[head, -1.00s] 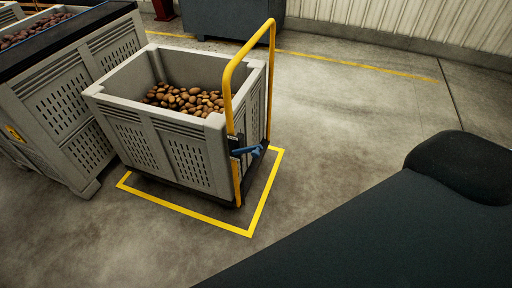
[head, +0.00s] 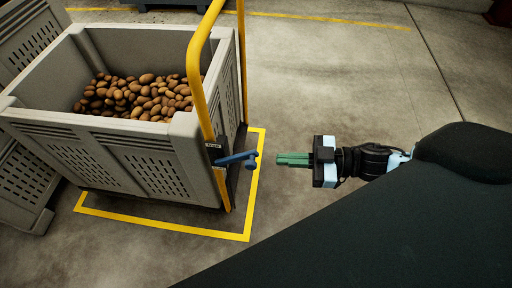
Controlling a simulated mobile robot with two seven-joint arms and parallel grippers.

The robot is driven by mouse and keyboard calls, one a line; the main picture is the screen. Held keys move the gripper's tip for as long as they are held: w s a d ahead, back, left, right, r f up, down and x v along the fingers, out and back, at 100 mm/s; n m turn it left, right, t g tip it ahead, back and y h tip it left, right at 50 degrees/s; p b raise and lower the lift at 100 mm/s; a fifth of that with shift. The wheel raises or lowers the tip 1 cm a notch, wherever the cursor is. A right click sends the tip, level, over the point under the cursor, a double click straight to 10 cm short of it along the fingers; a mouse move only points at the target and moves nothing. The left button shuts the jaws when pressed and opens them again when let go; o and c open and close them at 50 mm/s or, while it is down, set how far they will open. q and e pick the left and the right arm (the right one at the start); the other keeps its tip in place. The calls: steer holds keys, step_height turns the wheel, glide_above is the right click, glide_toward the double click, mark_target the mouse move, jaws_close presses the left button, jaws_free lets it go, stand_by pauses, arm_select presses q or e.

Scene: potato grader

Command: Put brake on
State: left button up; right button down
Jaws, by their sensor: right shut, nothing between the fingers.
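The brake lever (head: 237,158) is a blue handle on the side of a potato cart, low on its yellow push frame (head: 197,80). It sticks out to the right, and a small label plate (head: 213,146) sits by its pivot. My right gripper (head: 279,159) has green fingers, shut and empty, pointing left at the lever's free end. A small gap shows between fingertips and lever. My left gripper is not in view.
The grey slatted crate (head: 100,138) on the cart holds potatoes (head: 138,97) and stands within a yellow floor outline (head: 160,224). Another grey crate (head: 22,185) is close on the left. Concrete floor (head: 340,85) on the right is clear.

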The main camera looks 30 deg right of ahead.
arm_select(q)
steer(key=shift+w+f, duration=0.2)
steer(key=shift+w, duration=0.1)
arm_select(e)
steer(key=shift+w+d+r, duration=0.3)
steer(key=shift+d, duration=0.15)
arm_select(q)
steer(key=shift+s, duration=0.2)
arm_select(e)
steer(key=shift+a, duration=0.1)
glide_above(255, 165)
steer(key=a, duration=0.2)
steer(key=f, duration=0.2)
steer(key=d+f, duration=0.1)
steer(key=shift+d+f, duration=0.2)
steer(key=shift+f, duration=0.15)
steer(key=shift+s+d+f, duration=0.1)
steer(key=shift+d+f, duration=0.15)
steer(key=shift+f, duration=0.2)
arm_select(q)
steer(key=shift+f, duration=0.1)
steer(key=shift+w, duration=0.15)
